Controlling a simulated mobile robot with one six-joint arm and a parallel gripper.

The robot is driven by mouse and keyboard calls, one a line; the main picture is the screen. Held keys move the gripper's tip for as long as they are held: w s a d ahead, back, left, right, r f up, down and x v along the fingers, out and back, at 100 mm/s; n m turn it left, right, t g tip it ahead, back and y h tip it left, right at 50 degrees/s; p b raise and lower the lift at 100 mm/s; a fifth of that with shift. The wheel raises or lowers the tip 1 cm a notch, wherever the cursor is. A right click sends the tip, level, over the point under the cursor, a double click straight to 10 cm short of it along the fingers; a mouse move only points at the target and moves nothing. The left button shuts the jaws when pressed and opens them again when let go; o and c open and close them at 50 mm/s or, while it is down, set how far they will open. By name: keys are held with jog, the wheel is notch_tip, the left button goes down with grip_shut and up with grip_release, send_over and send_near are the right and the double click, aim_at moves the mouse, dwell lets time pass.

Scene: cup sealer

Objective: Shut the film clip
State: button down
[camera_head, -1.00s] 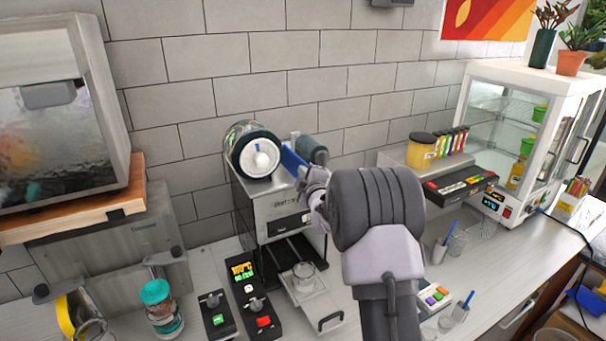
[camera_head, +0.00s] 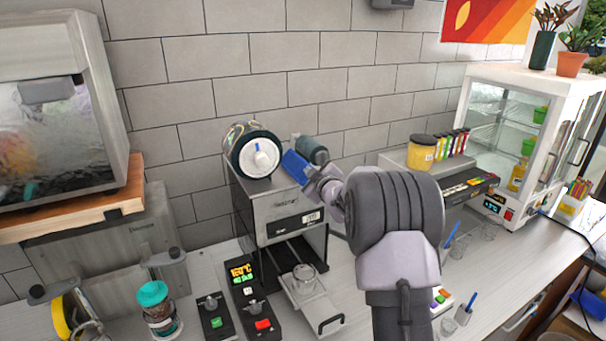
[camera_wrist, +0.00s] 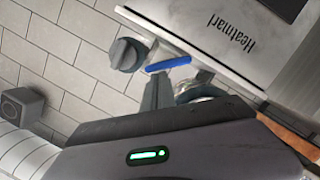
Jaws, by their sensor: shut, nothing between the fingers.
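The cup sealer (camera_head: 290,205) stands on the counter, with a film roll (camera_head: 260,156) on its top left and a dark roller (camera_head: 313,150) on its top right. The blue film clip (camera_head: 295,166) lies between them at the top edge. My gripper (camera_head: 316,178) is at the clip's right end, shut and empty. In the wrist view, the blue clip (camera_wrist: 168,63) shows just beyond my dark fingers (camera_wrist: 158,92). I cannot tell whether they touch it. The clip's exact angle is partly hidden by my gripper.
A small cup (camera_head: 304,275) stands on the pulled-out tray (camera_head: 312,305) below the sealer. Control boxes (camera_head: 245,285) and a teal-lidded jar (camera_head: 156,300) stand to its left. A glass display cabinet (camera_head: 520,130) is at the right. The brick wall is close behind.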

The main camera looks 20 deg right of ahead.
jog(key=shift+d+f+m+y+p, duration=0.6)
jog(key=shift+m+p, duration=0.3)
jog(key=shift+m, duration=0.3)
jog(key=shift+d+f+m+y+p, duration=0.4)
jog(key=shift+d+f+m+p, duration=0.35)
jog(key=shift+m, duration=0.45)
